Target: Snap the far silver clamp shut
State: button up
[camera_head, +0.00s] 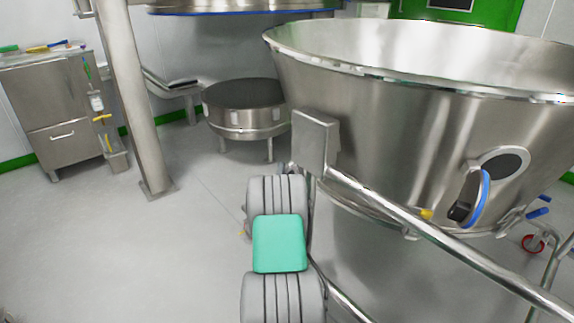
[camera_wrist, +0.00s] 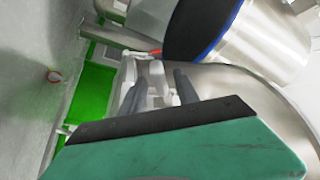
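I cannot make out the far silver clamp for certain in either view. In the wrist view my gripper (camera_wrist: 157,95) shows two dark fingers standing apart. Pale grey shapes show between and beyond them, and I cannot tell whether they touch the fingers. A curved steel surface (camera_wrist: 240,84) lies just right of the fingers. In the head view my grey and teal arm is at lower middle, and its gripper end is not visible.
A steel rail (camera_head: 450,245) slopes down to the right before the bowl, from a square plate (camera_head: 315,143). A round dark-topped vessel (camera_head: 245,107), a steel post (camera_head: 133,100) and a cabinet (camera_head: 50,110) stand left. The floor (camera_head: 120,250) at left is clear.

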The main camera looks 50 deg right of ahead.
jog(key=x, duration=0.4)
jog(key=shift+w+d+b, duration=0.2)
jog(key=shift+d+b, duration=0.05)
jog(key=shift+b, duration=0.05)
jog(key=shift+c, duration=0.5)
grip_shut()
dwell(0.6)
